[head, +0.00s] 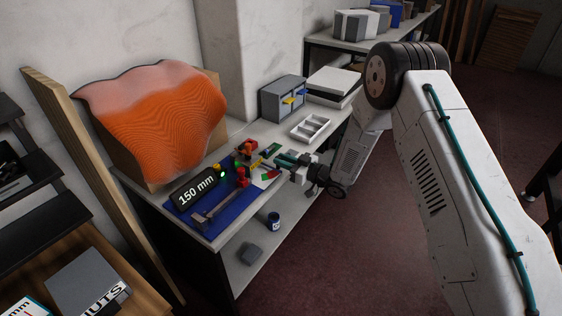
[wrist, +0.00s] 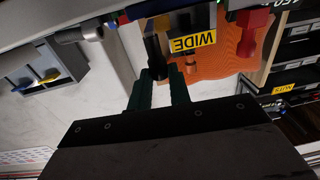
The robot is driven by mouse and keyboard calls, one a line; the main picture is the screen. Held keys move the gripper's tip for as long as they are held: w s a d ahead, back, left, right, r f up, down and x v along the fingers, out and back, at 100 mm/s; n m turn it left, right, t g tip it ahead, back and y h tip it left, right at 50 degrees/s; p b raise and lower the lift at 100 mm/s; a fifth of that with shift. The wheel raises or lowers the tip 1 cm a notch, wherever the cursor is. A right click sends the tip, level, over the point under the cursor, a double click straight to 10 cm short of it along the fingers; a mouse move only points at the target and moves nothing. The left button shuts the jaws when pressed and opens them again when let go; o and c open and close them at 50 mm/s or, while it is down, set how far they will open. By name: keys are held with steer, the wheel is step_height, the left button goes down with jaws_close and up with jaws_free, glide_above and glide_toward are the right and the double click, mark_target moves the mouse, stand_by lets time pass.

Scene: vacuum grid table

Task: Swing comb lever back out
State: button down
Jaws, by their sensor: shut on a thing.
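My gripper (head: 284,159) reaches in from the right over the bench in the head view, next to small red, yellow and green parts. In the wrist view its two dark green fingers (wrist: 160,84) are shut on a dark rod-like handle (wrist: 154,56), which I take to be the comb lever. The handle joins or passes close to a dark block with a yellow WIDE label (wrist: 192,42). A red part (wrist: 250,35) stands to the right of that label. The lever's far end and pivot are hidden, and the head view is too small to show the grip.
The bench has a blue mat (head: 185,217), a black 150 mm display (head: 196,187) with a green light, a white divided tray (head: 311,127) and a grey bin unit (head: 283,98). An orange rippled panel (head: 160,115) leans behind. Open floor lies right of the bench.

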steer(key=shift+w+d+r, duration=0.2)
steer(key=shift+w+d, duration=0.1)
steer(key=shift+w, duration=0.15)
steer(key=c, duration=1.3)
jaws_free()
steer(key=shift+d, duration=0.15)
steer(key=shift+f, duration=0.1)
steer(key=shift+a, duration=0.2)
steer(key=shift+s, duration=0.1)
steer(key=shift+f, duration=0.1)
steer(key=v, duration=0.7)
steer(key=shift+s+d, duration=0.25)
steer(key=shift+d, duration=0.05)
steer(key=shift+f, duration=0.1)
